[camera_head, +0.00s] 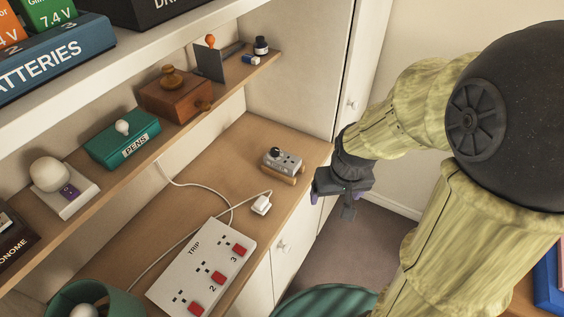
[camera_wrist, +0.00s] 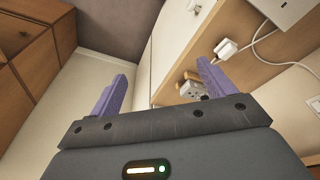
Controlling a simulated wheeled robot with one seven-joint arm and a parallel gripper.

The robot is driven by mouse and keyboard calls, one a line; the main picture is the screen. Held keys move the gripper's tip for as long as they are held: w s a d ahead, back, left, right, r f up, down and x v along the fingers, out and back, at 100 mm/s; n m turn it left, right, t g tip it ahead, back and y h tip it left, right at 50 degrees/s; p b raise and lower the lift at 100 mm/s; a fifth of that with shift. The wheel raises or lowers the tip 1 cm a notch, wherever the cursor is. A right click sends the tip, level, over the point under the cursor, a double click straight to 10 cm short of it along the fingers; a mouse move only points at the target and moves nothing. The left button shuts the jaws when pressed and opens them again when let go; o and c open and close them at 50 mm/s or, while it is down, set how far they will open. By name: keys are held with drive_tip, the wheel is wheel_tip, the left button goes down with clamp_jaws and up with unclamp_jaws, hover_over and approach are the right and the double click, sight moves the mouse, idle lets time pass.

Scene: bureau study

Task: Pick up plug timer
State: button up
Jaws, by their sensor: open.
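The likely plug timer (camera_head: 283,161) is a small grey device with a dark round knob and socket holes. It sits near the far right end of the wooden desktop, with short wooden cylinders at its front side. In the wrist view the grey device (camera_wrist: 190,88) shows partly, beside the right finger. My gripper (camera_head: 346,204) is open and empty, off the desktop's right edge and to the right of the device.
A white power strip (camera_head: 190,273) with red switches lies on the desktop (camera_head: 226,165) nearer me; a white plug (camera_head: 261,204) and cable lie by it. A shelf (camera_head: 228,72) with a teal pens box (camera_head: 122,140) and wooden box (camera_head: 176,98) overhangs at left. A cabinet wall stands behind.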

drive_tip(key=w+a+r+n+g+b, duration=0.1)
drive_tip(key=w+a+n, duration=0.2)
drive_tip(key=w, duration=0.6)
drive_tip(key=w+a+n, duration=0.2)
drive_tip(key=w+a, duration=0.1)
drive_tip(key=w, duration=0.6)
drive_tip(key=n+g, duration=0.2)
drive_tip(key=n, duration=0.4)
hover_over(277, 149)
drive_tip(key=shift+w+d+f+b, duration=0.1)
drive_tip(key=shift+f+b, duration=0.25)
drive_tip(key=shift+b, duration=0.05)
drive_tip(key=shift+m, duration=0.3)
wheel_tip(277, 149, down, 12)
drive_tip(key=p, duration=0.2)
drive_tip(key=shift+f+p, duration=0.15)
drive_tip(key=shift+p, duration=0.25)
